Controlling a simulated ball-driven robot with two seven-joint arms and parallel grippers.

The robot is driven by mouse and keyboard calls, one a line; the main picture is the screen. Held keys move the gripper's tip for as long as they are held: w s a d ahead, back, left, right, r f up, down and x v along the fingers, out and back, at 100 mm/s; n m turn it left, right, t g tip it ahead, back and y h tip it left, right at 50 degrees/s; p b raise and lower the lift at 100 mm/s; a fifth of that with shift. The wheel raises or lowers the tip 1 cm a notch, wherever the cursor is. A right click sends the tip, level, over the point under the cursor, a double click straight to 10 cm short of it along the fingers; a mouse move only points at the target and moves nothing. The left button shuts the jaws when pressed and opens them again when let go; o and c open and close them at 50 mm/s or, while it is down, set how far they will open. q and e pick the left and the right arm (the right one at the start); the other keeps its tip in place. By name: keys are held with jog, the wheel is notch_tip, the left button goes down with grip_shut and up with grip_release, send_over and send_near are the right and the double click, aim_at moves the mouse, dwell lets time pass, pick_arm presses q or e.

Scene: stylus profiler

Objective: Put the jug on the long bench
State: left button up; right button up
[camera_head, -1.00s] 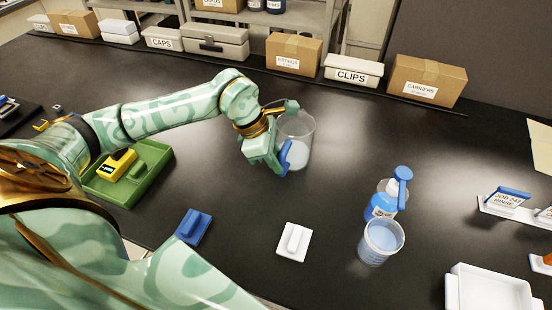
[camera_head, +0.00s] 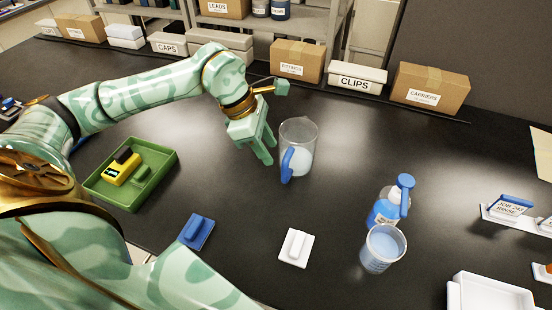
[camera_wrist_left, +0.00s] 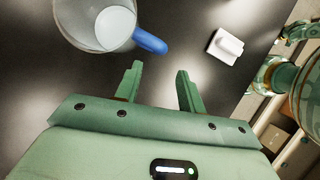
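The jug (camera_head: 299,143) is a clear vessel with a blue handle and pale liquid inside. It stands upright on the black long bench (camera_head: 330,215). My left gripper (camera_head: 268,158) is just left of the jug, open and empty, its fingers apart from the handle. In the left wrist view the jug (camera_wrist_left: 92,22) is at the upper left, its blue handle (camera_wrist_left: 150,41) beyond the open fingertips of my left gripper (camera_wrist_left: 158,72). My right gripper is not in view.
A blue pump bottle (camera_head: 388,207) and a graduated beaker (camera_head: 382,250) stand to the right. A green tray (camera_head: 165,168) holds a yellow device. Blue (camera_head: 196,231) and white (camera_head: 295,247) blocks lie in front. Boxes line the back edge. Bench around the jug is clear.

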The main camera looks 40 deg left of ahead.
pick_arm(q)
jog(key=v, duration=0.5)
jog(key=shift+s, duration=0.1)
dwell(0.4)
